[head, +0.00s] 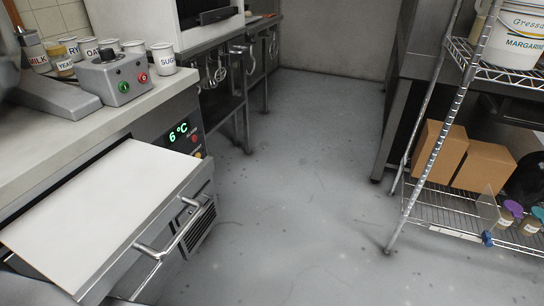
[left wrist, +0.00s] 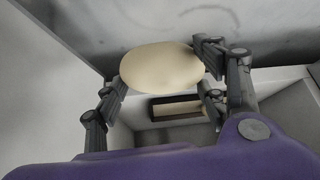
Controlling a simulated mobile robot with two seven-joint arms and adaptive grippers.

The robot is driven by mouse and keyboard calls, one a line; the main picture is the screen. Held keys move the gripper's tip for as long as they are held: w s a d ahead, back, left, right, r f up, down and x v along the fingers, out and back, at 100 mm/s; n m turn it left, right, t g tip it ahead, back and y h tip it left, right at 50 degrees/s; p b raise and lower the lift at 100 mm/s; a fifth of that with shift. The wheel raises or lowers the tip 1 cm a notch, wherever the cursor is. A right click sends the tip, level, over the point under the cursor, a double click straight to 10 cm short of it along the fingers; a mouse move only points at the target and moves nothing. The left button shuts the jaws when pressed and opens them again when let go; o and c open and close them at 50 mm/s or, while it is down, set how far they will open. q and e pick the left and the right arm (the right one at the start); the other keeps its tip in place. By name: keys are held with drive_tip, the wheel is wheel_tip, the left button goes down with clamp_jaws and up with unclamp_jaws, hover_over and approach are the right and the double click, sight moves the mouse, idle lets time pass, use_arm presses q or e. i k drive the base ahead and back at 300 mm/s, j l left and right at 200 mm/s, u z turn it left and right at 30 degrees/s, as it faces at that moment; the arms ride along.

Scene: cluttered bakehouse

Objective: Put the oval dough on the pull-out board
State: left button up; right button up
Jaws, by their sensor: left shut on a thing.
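The oval dough (left wrist: 158,68), smooth and pale cream, is held between the fingers of my left gripper (left wrist: 164,75) in the left wrist view. The gripper is shut on it, and the dough appears raised, with a grey surface behind it. The pull-out board (head: 100,205) is a flat white slab at the left of the head view, extending from under the counter, and its visible top is bare. My left gripper and the dough do not show in the head view. My right gripper is in neither view.
A metal bar handle (head: 172,240) fronts the board. The counter above holds labelled tubs (head: 162,58) and a control box (head: 113,78) with buttons. A wire rack (head: 460,205) with cardboard boxes (head: 440,150) stands right. The floor (head: 300,180) between is clear.

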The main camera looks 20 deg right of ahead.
sight(110, 195)
drive_tip(key=k, duration=0.95)
